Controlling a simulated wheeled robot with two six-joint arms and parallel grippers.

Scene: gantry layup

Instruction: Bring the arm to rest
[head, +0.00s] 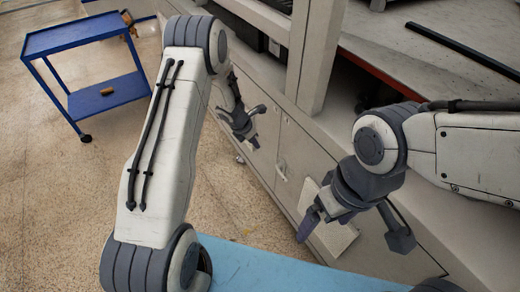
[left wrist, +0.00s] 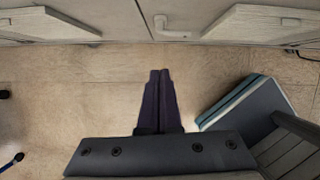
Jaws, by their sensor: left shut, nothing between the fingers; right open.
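My left gripper (head: 254,142) hangs beyond my left forearm in the head view, low in front of the grey cabinet side. In the left wrist view its two dark purple fingers (left wrist: 161,75) lie together, shut with nothing between them, above the tan floor. My right gripper (head: 309,224) is at the right in the head view, pointing down and left in front of a cabinet panel.
A blue two-shelf cart (head: 95,28) stands at the upper left, with a small brown item (head: 107,91) on its lower shelf. The grey cabinet (head: 292,150) runs along the right. A dark bar (head: 465,50) lies on the worktop. The speckled floor (head: 50,190) at left is clear.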

